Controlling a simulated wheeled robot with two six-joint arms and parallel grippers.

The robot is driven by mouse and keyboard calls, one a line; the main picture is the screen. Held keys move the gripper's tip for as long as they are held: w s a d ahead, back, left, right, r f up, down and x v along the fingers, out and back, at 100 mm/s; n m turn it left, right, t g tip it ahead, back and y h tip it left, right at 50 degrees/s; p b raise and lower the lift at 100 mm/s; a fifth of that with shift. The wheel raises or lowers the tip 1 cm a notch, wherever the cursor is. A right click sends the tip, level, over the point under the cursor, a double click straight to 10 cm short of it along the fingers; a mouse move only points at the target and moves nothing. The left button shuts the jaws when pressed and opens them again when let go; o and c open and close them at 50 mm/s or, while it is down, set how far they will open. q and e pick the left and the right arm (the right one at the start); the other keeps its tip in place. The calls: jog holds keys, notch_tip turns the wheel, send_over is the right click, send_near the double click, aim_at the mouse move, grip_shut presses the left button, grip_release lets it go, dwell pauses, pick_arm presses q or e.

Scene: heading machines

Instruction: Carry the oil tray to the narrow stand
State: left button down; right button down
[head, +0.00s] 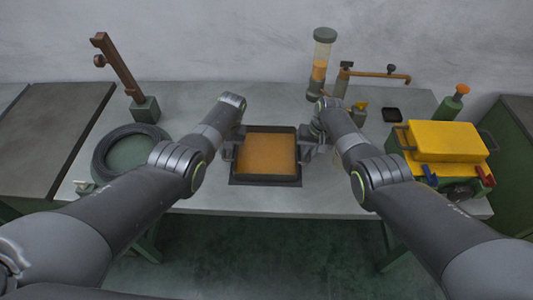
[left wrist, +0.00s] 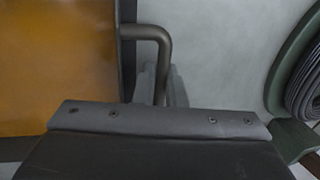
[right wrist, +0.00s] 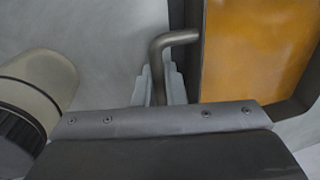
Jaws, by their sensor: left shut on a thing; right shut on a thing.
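The oil tray (head: 267,179) is a dark square tray filled with amber oil, in the middle of the grey table in the head view. My left gripper (head: 231,150) is at its left side, shut on the bent handle (left wrist: 160,40) there. My right gripper (head: 305,148) is at its right side, shut on the other handle (right wrist: 172,40). The oil (left wrist: 55,65) looks level. A dark flat patch shows just below the tray's near edge; I cannot tell whether the tray touches the table. I cannot tell which thing is the narrow stand.
A black coiled ring (head: 101,160) lies left on the table (head: 200,204), near a brown post (head: 120,65). Behind the right arm stand an oiler with a clear cylinder (head: 322,50) and a brown tap (head: 380,75). A yellow box (head: 447,140) is at the right. A dark bench (head: 45,130) is at the left.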

pick_arm(q)
jog(key=shift+r, duration=0.2)
pick_arm(e)
jog(key=shift+r, duration=0.2)
